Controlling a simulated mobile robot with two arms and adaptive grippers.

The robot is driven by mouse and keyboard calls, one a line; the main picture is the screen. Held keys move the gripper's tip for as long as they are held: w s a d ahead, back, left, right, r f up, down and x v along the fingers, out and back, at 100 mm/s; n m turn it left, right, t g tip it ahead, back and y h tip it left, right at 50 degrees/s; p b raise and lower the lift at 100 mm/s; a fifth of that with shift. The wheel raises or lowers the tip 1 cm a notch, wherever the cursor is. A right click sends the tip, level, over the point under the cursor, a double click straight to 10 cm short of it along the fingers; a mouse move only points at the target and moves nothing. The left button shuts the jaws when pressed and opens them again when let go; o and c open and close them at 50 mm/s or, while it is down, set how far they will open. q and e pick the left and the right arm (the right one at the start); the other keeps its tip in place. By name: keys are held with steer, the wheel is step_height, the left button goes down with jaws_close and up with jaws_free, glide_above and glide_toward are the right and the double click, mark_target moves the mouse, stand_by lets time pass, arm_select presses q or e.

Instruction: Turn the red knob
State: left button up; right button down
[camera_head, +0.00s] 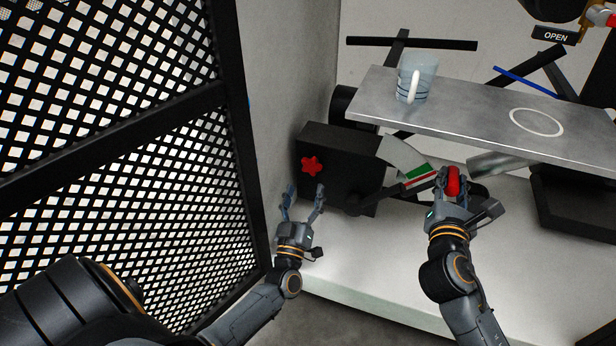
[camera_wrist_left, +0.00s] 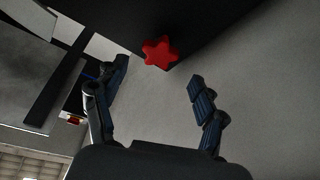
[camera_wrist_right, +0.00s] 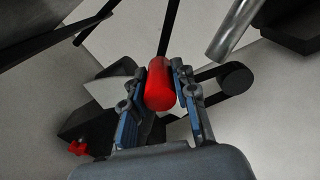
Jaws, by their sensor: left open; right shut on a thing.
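The red knob (camera_head: 312,165) is star-shaped and sits on the front of a black box (camera_head: 345,160) in the head view. It also shows ahead of the fingers in the left wrist view (camera_wrist_left: 159,53) and at the lower left of the right wrist view (camera_wrist_right: 79,148). My left gripper (camera_head: 304,190) is open and empty, just below the knob and apart from it. My right gripper (camera_head: 453,178) is shut on a red handle (camera_wrist_right: 160,84), which stands between its fingers at the end of a dark lever.
A grey metal shelf (camera_head: 470,112) above holds a glass mug (camera_head: 417,75) and bears a white ring mark (camera_head: 536,122). A green, white and red plate (camera_head: 418,176) lies beside the lever. A black mesh panel (camera_head: 130,190) stands close on the left.

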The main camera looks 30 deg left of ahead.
steer(key=shift+f, duration=0.3)
arm_select(q)
steer(key=v, duration=0.5)
steer(key=shift+s+f, duration=0.1)
steer(key=shift+s, duration=0.2)
arm_select(e)
steer(key=c, duration=0.8)
jaws_free()
steer(key=shift+d, duration=0.1)
steer(key=shift+c, duration=0.2)
arm_select(q)
steer(key=shift+d, duration=0.1)
arm_select(e)
steer(key=shift+o, duration=0.6)
steer(key=shift+r, duration=0.2)
steer(key=v, duration=0.9)
steer(key=shift+r, duration=0.1)
